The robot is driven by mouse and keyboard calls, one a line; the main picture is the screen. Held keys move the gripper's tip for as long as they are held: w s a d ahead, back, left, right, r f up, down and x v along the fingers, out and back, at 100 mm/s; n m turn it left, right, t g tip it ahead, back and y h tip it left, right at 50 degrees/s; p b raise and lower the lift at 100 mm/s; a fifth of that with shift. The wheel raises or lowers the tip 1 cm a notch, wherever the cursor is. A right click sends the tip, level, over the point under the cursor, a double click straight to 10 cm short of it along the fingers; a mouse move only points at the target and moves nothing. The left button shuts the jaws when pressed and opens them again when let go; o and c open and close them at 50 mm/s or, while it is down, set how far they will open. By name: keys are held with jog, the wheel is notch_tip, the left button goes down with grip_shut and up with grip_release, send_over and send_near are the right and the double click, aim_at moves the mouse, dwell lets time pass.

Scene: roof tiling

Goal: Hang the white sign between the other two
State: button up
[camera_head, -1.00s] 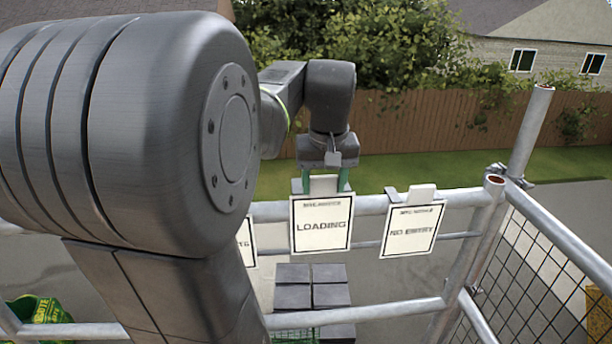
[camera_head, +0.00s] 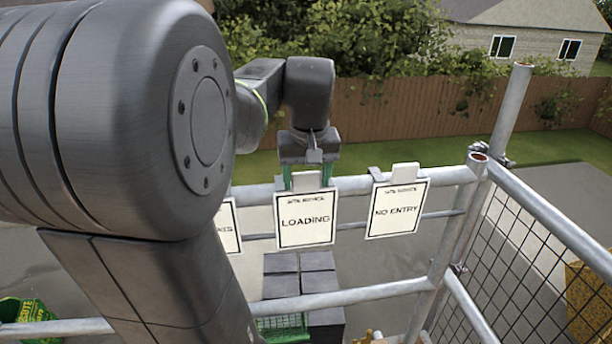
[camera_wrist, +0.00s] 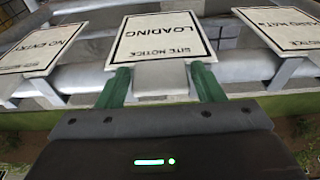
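The white LOADING sign (camera_head: 304,219) is between the other two white signs, at the top rail (camera_head: 350,185). My gripper (camera_head: 307,178) is above it, its green fingers shut on both sides of the sign's pale top tab. The wrist view shows the tab (camera_wrist: 161,78) filling the space between the fingers. The sign is at about the height of its neighbours; whether its hook bears fully on the rail cannot be told. The NO ENTRY sign (camera_head: 397,210) hangs to the right. Another sign (camera_head: 228,228) hangs to the left, partly hidden by my arm.
Dark stacked blocks (camera_head: 300,275) stand below, behind a lower rail (camera_head: 370,293). A scaffold post (camera_head: 512,110) and mesh panel (camera_head: 540,260) close the right side. Beyond is a wooden fence (camera_head: 400,125).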

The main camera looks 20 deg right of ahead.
jog(key=o, duration=0.3)
jog(key=p+v, duration=0.1)
jog(key=v, duration=1.2)
jog(key=shift+r, duration=0.4)
jog(key=b+x, duration=0.1)
jog(key=x, duration=1.3)
jog(key=shift+s+f, duration=0.1)
jog(key=shift+p+v, duration=0.45)
jog(key=shift+v, duration=0.4)
